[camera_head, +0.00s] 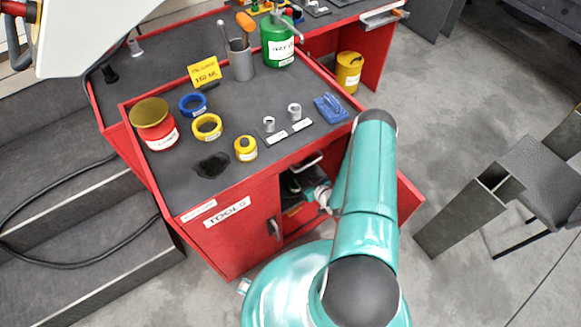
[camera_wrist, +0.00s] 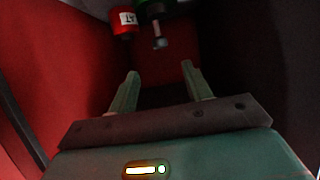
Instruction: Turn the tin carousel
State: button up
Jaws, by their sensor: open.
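The wrist view looks into a dark red cabinet. In the head view my gripper is largely hidden inside the open cabinet.
The red bench (camera_head: 228,245) labelled TOOLS has an open compartment. Red cabinet walls (camera_wrist: 65,60) flank my gripper closely. Grey floor at right is partly clear, beside a chair (camera_head: 540,175).

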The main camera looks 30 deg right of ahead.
jog(key=x, duration=1.1)
jog(key=shift+w, duration=0.3)
jog(key=shift+a, duration=0.1)
grip_shut()
